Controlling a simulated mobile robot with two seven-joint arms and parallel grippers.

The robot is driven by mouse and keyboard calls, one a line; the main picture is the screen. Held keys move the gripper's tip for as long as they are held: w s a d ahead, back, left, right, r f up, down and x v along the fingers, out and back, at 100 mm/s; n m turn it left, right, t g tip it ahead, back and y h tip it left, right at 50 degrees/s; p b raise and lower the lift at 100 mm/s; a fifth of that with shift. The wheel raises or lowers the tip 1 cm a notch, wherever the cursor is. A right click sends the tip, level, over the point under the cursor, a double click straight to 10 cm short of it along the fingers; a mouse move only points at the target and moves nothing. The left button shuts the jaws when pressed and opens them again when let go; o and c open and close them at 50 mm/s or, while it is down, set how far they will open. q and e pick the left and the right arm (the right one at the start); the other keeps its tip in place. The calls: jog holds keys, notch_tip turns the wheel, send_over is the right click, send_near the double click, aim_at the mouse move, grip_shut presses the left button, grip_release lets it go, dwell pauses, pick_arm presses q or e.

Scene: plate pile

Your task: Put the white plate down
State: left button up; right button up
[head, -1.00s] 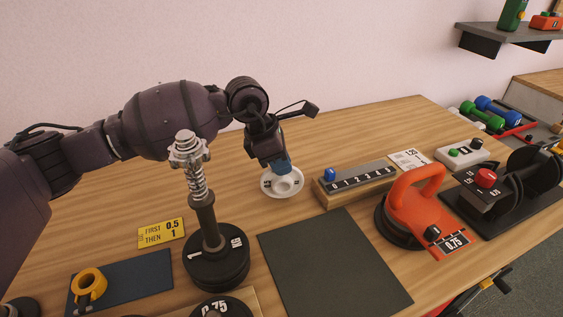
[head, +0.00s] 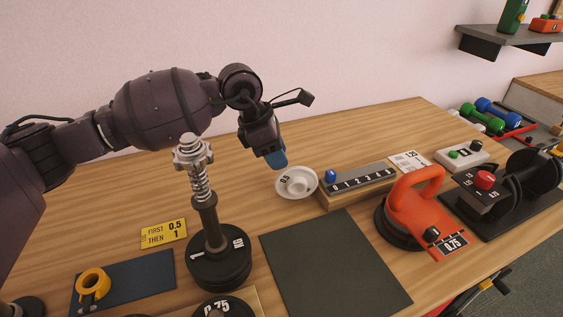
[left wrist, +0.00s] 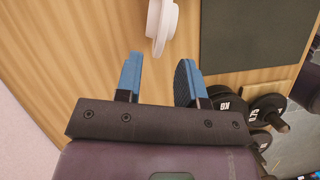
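The white plate (head: 297,187), a small round weight disc with a raised hub and a dark marking, lies on the wooden table left of the numbered scale block. It also shows at the top of the left wrist view (left wrist: 168,28). My left gripper (head: 275,158) is above and left of it, apart from it. In the left wrist view its blue fingers (left wrist: 158,80) are spread with nothing between them. My right gripper is not in view.
A spring-topped post with black plates (head: 218,262) stands near my left arm. A dark mat (head: 333,265) lies in front of the white plate. An orange kettle-shaped weight (head: 425,215) stands right of the mat. A yellow card (head: 163,233) lies at left.

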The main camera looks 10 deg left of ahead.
pick_arm(q)
jog(key=p+v, duration=0.1)
jog(key=v, duration=0.7)
jog(key=shift+r, duration=0.35)
jog(key=shift+o, duration=0.4)
jog(key=shift+a, duration=0.1)
jog(key=shift+f, duration=0.1)
